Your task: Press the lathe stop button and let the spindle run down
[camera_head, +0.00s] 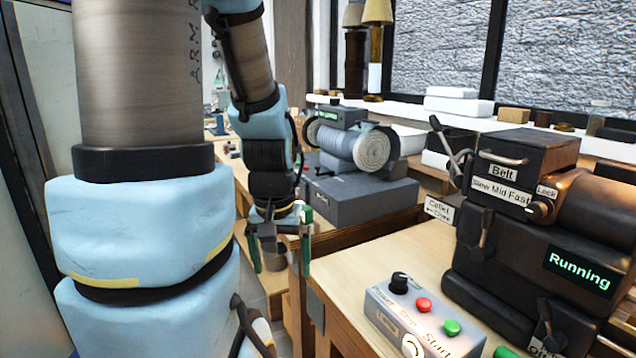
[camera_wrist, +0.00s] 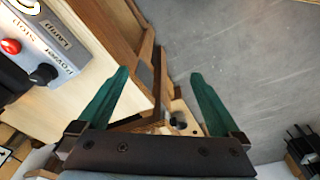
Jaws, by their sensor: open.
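The lathe (camera_head: 540,230) stands at the right on the wooden bench, and its display (camera_head: 579,270) reads "Running". The grey control box (camera_head: 420,325) sits on the bench in front of it, with a black knob, a red button (camera_head: 424,304) and a green button (camera_head: 452,327). In the wrist view the red stop button (camera_wrist: 11,46) lies at the upper left, beside the label "Stop". My gripper (camera_head: 282,262) is open and empty, pointing down left of the bench's edge, apart from the box. In the wrist view its green fingers (camera_wrist: 160,85) are spread over the bench edge and floor.
A grey winding machine (camera_head: 360,200) stands on the bench behind my gripper. Bare bench top (camera_head: 400,258) lies between my gripper and the control box. Grey floor (camera_wrist: 250,60) shows below.

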